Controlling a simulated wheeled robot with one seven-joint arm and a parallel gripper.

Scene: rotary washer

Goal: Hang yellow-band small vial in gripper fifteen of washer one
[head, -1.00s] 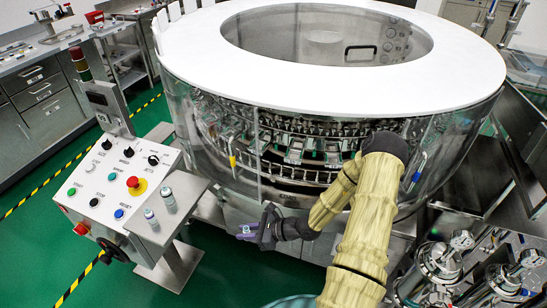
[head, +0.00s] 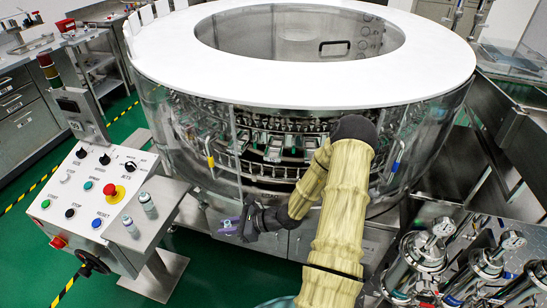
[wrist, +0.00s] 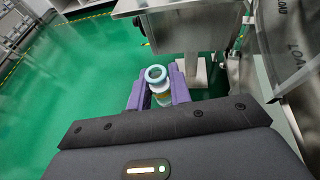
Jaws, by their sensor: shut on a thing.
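My gripper (head: 237,226) is low in front of the washer (head: 300,90), to the right of the control panel stand. In the wrist view its purple fingers (wrist: 158,93) are shut on a small vial (wrist: 156,76). The vial has a pale teal rim facing the camera and a whitish body with a hint of yellow lower down. The fingers hide its sides. In the head view the vial is too small to make out. Rows of metal washer grippers (head: 272,145) show behind the washer's clear wall. Their numbers are unreadable, so I cannot tell which is fifteen.
The control panel (head: 85,195) stands at left. Two capped vials, one front (head: 130,227) and one behind (head: 148,206), stand on its side shelf. Steel filter housings (head: 425,262) stand at lower right. Green floor (head: 200,270) is open below my gripper.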

